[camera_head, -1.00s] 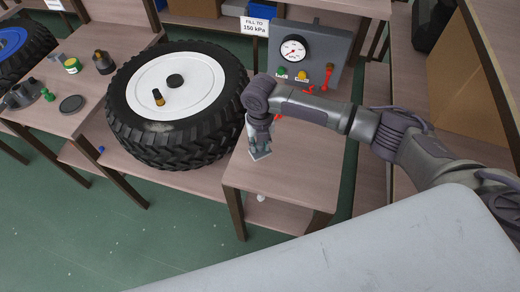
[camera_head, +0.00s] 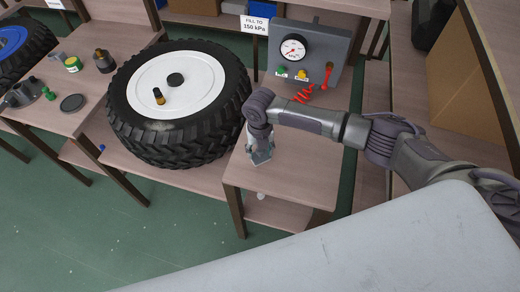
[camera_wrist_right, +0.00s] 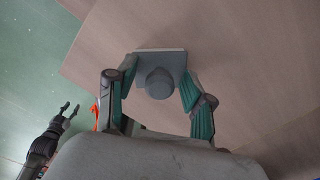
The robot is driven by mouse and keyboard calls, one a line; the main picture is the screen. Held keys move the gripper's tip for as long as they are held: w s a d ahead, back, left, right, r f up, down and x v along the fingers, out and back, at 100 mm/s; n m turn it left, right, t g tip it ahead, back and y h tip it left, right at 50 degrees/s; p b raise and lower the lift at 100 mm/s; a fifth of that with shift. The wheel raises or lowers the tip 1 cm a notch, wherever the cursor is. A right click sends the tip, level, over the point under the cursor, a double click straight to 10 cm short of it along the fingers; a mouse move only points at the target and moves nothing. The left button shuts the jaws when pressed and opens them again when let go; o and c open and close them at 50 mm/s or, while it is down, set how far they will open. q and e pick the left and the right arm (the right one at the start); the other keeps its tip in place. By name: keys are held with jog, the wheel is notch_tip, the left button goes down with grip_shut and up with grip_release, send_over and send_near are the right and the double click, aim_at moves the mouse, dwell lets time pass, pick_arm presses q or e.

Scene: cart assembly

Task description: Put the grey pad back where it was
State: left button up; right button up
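The grey pad (camera_wrist_right: 176,62) is a flat square plate with a round grey knob on top. In the right wrist view it lies between the fingers of my right gripper (camera_wrist_right: 158,72), with a finger against each side of the plate. The fingers stand clear of the knob. In the head view my right gripper (camera_head: 260,156) points down at the left part of the small wooden table (camera_head: 295,182), with the pad (camera_head: 261,161) at its tips, at or just above the table top. My left gripper (camera_wrist_right: 69,110) shows open and empty at the left of the wrist view, away from the pad.
A big tyre with a white rim (camera_head: 180,88) lies left of my right gripper. A grey gauge box (camera_head: 318,50) with a red coiled hose (camera_head: 304,94) stands behind. The table top right of the gripper and toward its front is clear.

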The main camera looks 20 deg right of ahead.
jog(key=shift+r, duration=0.15)
notch_tip(320, 180, up, 12)
jog(key=b, duration=0.2)
dwell(0.7)
